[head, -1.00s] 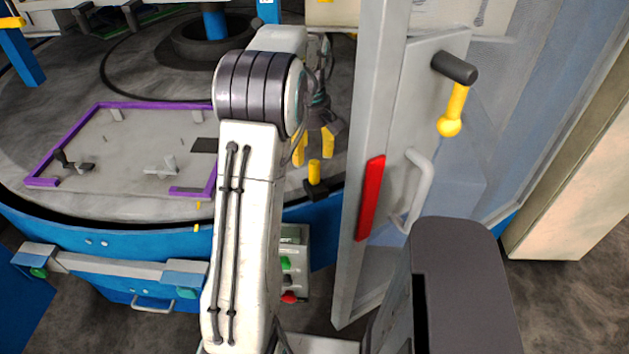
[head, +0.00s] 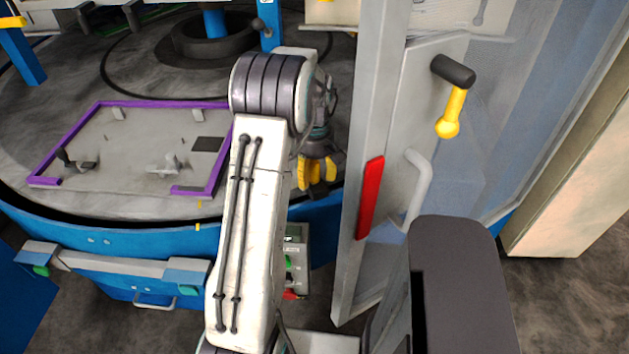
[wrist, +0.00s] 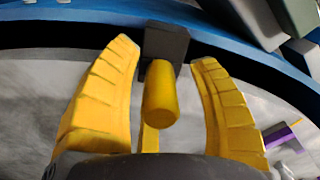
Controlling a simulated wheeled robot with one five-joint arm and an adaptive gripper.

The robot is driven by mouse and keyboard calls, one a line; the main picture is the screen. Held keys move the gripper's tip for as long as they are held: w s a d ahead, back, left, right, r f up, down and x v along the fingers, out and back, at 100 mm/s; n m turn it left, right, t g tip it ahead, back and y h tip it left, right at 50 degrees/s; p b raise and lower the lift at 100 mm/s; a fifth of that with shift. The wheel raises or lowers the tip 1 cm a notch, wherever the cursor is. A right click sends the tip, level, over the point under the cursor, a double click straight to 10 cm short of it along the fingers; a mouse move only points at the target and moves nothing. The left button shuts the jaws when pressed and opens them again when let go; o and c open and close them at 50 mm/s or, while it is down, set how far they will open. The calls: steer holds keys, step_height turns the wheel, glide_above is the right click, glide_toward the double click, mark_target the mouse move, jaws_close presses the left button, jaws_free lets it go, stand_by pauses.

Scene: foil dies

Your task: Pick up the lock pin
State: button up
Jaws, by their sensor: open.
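The lock pin (wrist: 160,100) is a short yellow cylinder standing in a dark block (wrist: 166,43) near the edge of the round grey table. In the wrist view the pin lies between the two yellow fingers of my gripper (wrist: 164,52), with a gap on each side. My gripper is open and spread around it, not visibly touching. In the head view my gripper (head: 319,174) is low at the table's front right edge.
A grey-framed door (head: 372,130) with a red strip and a yellow-knobbed handle (head: 452,112) stands close to the right of my gripper. A purple-edged plate (head: 130,150) lies left on the table. A control box (head: 296,255) with coloured buttons is below the table edge.

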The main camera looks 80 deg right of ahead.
jaws_close()
stand_by(0.5)
